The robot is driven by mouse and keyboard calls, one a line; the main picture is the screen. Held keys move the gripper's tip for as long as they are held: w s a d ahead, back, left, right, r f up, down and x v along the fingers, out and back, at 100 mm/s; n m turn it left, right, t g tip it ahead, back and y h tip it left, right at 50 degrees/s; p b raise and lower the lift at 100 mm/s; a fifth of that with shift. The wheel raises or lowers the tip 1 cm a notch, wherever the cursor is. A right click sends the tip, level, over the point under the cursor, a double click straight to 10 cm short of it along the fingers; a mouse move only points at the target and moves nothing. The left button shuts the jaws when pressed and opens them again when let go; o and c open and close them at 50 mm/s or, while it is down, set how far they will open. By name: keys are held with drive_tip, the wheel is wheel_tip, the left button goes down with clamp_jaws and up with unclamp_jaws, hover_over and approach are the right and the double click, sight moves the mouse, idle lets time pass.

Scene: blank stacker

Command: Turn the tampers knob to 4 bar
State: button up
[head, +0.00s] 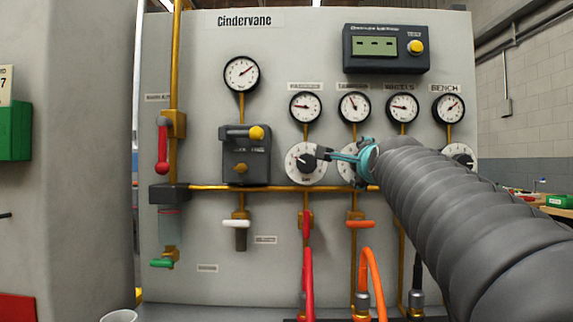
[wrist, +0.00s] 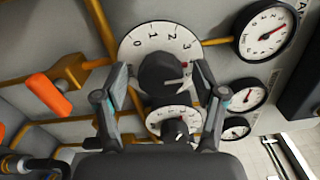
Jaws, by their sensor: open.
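The second dial from the left (head: 344,172) is mostly hidden behind my gripper (head: 331,155) in the head view. The label above its gauge is too small to read surely. In the wrist view its white dial face (wrist: 133,55) shows 0 to 3 around a black knob (wrist: 162,72), with a small red mark on the right side just past the 3. My gripper (wrist: 162,80) is open, one finger on either side of the knob. I cannot tell whether the fingers touch it. The second gauge (head: 355,107) has its needle pointing up and slightly left; it also shows in the wrist view (wrist: 265,32).
The first dial (head: 296,163) is close left of my gripper. Another dial (wrist: 160,118) lies beyond the knob in the wrist view. The rightmost dial (head: 459,153) is under the BENCH gauge (head: 448,107). An orange valve handle (head: 360,224) sits below.

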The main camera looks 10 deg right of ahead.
drive_tip(key=v, duration=1.1)
drive_tip(key=shift+s, duration=0.25)
drive_tip(key=shift+a, duration=0.1)
wheel_tip(320, 180, down, 21)
drive_tip(key=s+a+n+g+y, duration=0.2)
drive_tip(key=n+g, duration=0.4)
drive_tip(key=n, duration=0.7)
drive_tip(key=s+a+f+n+g+y, duration=0.1)
drive_tip(key=s+a+f+n+g, duration=0.1)
drive_tip(key=f, duration=0.6)
drive_tip(key=s+a+f+n+g+y, duration=0.1)
drive_tip(key=s+a+f+n+g, duration=0.1)
drive_tip(key=s+a+f+n, duration=0.2)
drive_tip(key=s+a+f+n+g+y, duration=0.1)
drive_tip(key=s+a+f+n, duration=0.3)
drive_tip(key=s+f, duration=0.3)
drive_tip(key=shift+s+a+f+g, duration=0.2)
drive_tip(key=shift+a+f+g, duration=0.3)
drive_tip(key=shift+f, duration=1.9)
